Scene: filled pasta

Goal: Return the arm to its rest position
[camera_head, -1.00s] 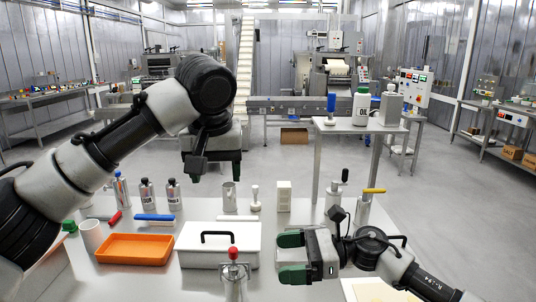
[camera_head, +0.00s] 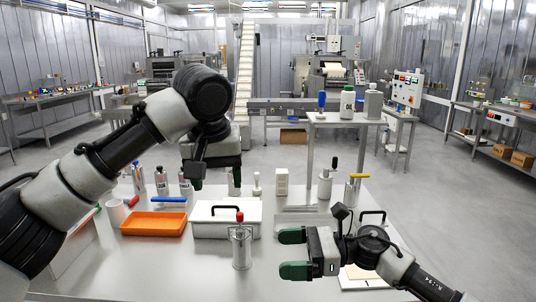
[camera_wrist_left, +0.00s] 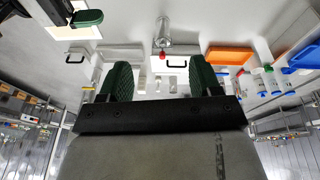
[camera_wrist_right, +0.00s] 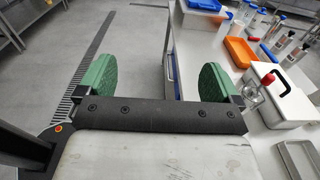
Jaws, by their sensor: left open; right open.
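My left arm comes in from the left in the head view and bends down to its gripper (camera_head: 213,178). The left gripper is open and empty, above the far part of the worktable (camera_head: 190,255). In the left wrist view its two green fingers (camera_wrist_left: 161,80) stand apart with nothing between them. My right gripper (camera_head: 292,253) is open and empty above the near right part of the table, pointing left. In the right wrist view its fingers (camera_wrist_right: 157,82) are apart with only floor and the table edge behind them.
A side stand (camera_head: 335,117) holds an oil bottle (camera_head: 347,104).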

